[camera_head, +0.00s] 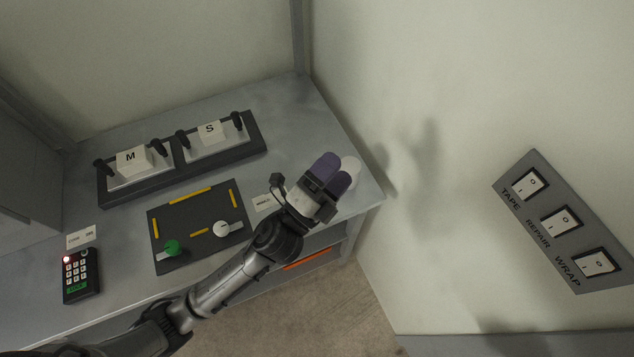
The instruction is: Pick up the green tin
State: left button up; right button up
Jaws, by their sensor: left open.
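I see no clear green tin in the head view. The only green round thing is a small green knob (171,247) on a dark panel on the worktop. My left gripper (331,174) has purple fingertips and is over the right end of the worktop, open. A pale round object (350,170) shows just beyond the fingertips, partly hidden by them. I cannot tell what it is or whether the fingers touch it. My right gripper is not in view.
The grey worktop (307,108) carries a dark rack with blocks M (134,160) and S (210,131), the dark panel (190,213) with a white knob (221,229), and a keypad (81,275). A switch plate (563,222) is on the right wall. The worktop's back right is clear.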

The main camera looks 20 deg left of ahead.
pick_arm(q)
jog(key=d+r+m+g+h, duration=0.4)
jog(key=d+m+g+h, duration=0.3)
jog(key=m+h, duration=0.6)
jog(key=s+d+f+m+g+y, duration=0.3)
jog(key=d+m+g, duration=0.3)
jog(key=m+g, duration=1)
jog(key=w+a+f+m+t+y, duration=0.2)
jog(key=w+a+f+m+y, duration=0.4)
jog(key=a+f+m+y, duration=0.4)
jog(key=w+a+r+m+y, duration=0.2)
jog(key=w+a+r+y, duration=0.15)
jog(key=a+y, duration=0.5)
jog(key=shift+t, duration=0.3)
jog(key=f, duration=0.9)
jog(key=a+f, duration=0.1)
jog(key=f, duration=0.3)
jog(key=shift+w+f, duration=0.3)
jog(key=shift+f, duration=0.05)
